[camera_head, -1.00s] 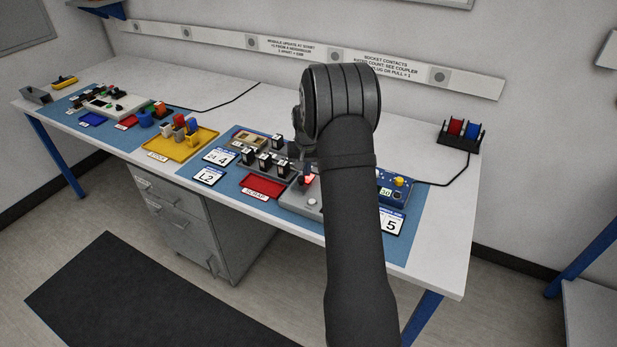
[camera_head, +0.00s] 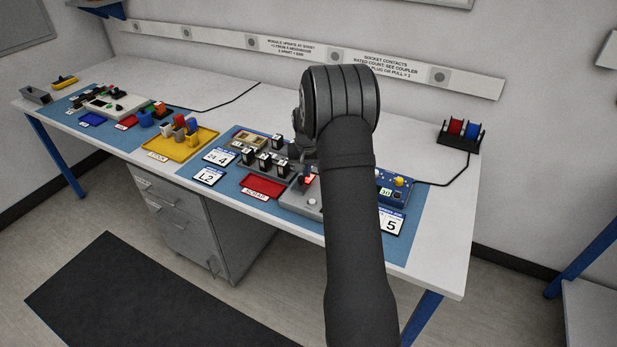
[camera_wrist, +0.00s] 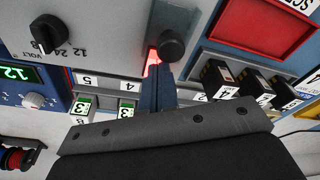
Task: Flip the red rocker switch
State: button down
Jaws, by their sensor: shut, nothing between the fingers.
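The red rocker switch (camera_head: 309,181) shows as a small lit red patch on a grey panel (camera_head: 291,198), partly hidden by my arm in the head view. In the wrist view the red rocker switch (camera_wrist: 153,57) glows at the fingertips, mostly covered by them. My gripper (camera_wrist: 165,72) is shut and empty, with its tips right at the switch. I cannot tell whether they touch it or which way the rocker is tilted. A round black part (camera_wrist: 171,45) sits beside the glow.
A black rotary knob (camera_wrist: 49,34) marked for volts is on the same panel. A red scrap tray (camera_head: 263,187) and several black modules (camera_head: 264,160) stand close to the left. A blue unit with a display (camera_head: 387,190) is to the right.

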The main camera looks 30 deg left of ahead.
jog(key=shift+f, duration=0.15)
notch_tip(320, 180, up, 7)
dwell(0.9)
jog(key=shift+f, duration=3.45)
jog(key=shift+r, duration=0.1)
jog(key=s+r+m, duration=0.2)
jog(key=r+m, duration=0.5)
jog(key=r, duration=0.1)
jog(key=s+r+m+g, duration=0.1)
jog(key=s+r+m, duration=0.2)
jog(key=r+m, duration=0.5)
jog(key=shift+r+g+h, duration=0.3)
jog(key=shift+r+h, duration=0.1)
jog(key=shift+r, duration=0.2)
